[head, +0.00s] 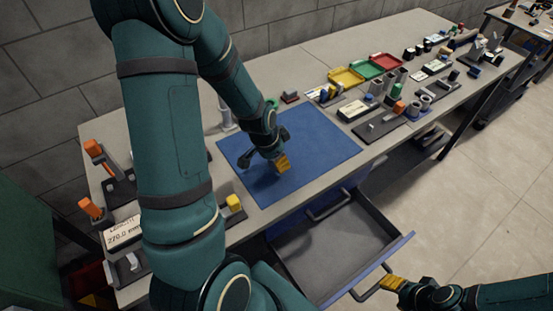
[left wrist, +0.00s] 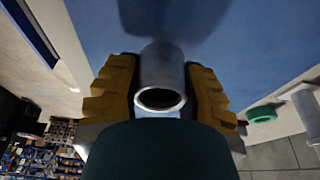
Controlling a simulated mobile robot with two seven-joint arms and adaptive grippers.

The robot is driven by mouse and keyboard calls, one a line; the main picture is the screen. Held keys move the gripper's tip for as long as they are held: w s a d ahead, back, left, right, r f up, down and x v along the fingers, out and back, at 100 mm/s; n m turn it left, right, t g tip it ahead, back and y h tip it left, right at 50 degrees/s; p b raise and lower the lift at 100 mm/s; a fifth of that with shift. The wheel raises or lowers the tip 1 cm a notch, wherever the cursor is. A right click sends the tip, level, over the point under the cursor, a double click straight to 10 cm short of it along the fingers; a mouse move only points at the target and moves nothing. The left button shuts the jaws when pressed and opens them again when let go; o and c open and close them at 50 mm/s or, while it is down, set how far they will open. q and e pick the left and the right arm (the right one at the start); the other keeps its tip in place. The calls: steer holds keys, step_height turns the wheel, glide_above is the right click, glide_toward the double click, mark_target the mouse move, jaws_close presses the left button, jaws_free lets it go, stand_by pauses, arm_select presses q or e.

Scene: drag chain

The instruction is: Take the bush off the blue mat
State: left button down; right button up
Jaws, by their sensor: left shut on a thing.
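The bush (left wrist: 162,78) is a short grey metal tube with an open round end. It shows in the left wrist view between the two yellow fingers of my left gripper (left wrist: 160,95), which is shut on it. In the head view my left gripper (head: 282,163) is over the blue mat (head: 325,140), and the bush is hidden there. The mat (left wrist: 250,40) also lies behind the bush in the left wrist view. I cannot tell whether the bush touches the mat. My right gripper (head: 393,283) is beside the open drawer's handle; its jaw gap cannot be made out.
An open grey drawer (head: 335,250) juts out below the table front. Yellow (head: 346,77), green (head: 367,69) and red (head: 386,61) trays stand at the back. Several small parts and holders crowd the table right of the mat. Orange-handled tools (head: 95,148) stand at the left.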

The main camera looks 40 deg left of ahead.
arm_select(q)
steer(key=shift+r+p, duration=0.85)
steer(key=shift+r, duration=0.45)
